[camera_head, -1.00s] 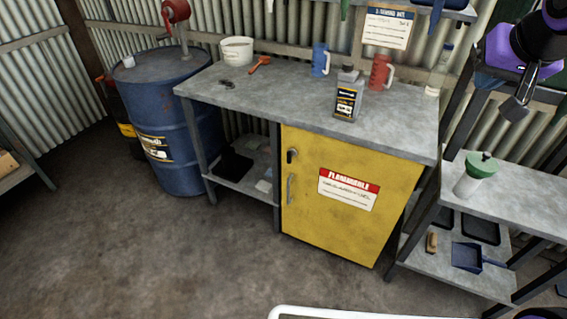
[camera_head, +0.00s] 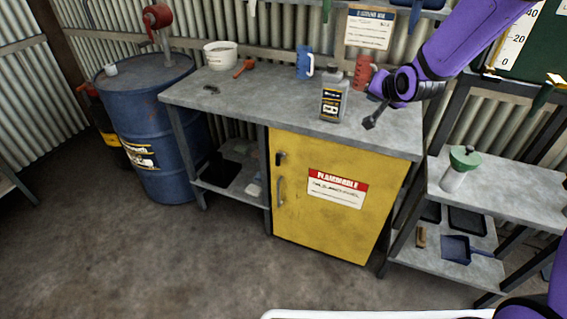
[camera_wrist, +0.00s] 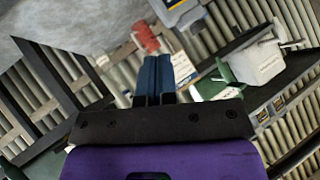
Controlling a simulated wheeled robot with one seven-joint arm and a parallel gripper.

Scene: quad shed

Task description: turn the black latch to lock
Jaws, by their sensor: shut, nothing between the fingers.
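The black latch (camera_head: 279,158) sits near the top left corner of the yellow cabinet door (camera_head: 318,215), above a vertical door handle (camera_head: 281,191). The latch appears upright, but it is small in the view. My gripper (camera_head: 370,123) is shut and empty. In the head view it hangs at the right part of the workbench, to the right of the latch and higher, well apart from it. The wrist view shows its two blue fingers (camera_wrist: 153,76) together. I cannot make out the latch in the wrist view.
A blue drum (camera_head: 155,165) stands left. A grey shelf (camera_head: 510,192) stands right. The floor before the cabinet is clear.

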